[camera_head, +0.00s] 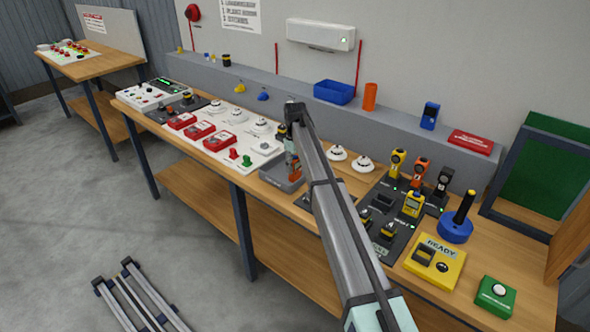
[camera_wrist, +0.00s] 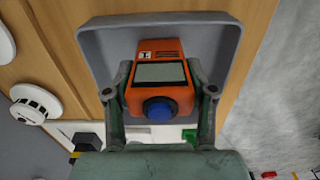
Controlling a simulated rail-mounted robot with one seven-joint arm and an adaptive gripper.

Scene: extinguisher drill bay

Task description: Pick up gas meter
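In the head view the orange meter (camera_head: 294,172) shows under my gripper (camera_head: 291,155), at the right part of the grey tray (camera_head: 270,180), partly hidden by my arm.
White detectors (camera_head: 337,153) stand right of my arm. A dark dock with a yellow meter (camera_head: 413,204), a yellow READY box (camera_head: 435,262) and a green button box (camera_head: 495,296) are farther right. Red boxes (camera_head: 182,121) lie left of the tray. A ledge with a blue bin (camera_head: 334,92) runs behind.

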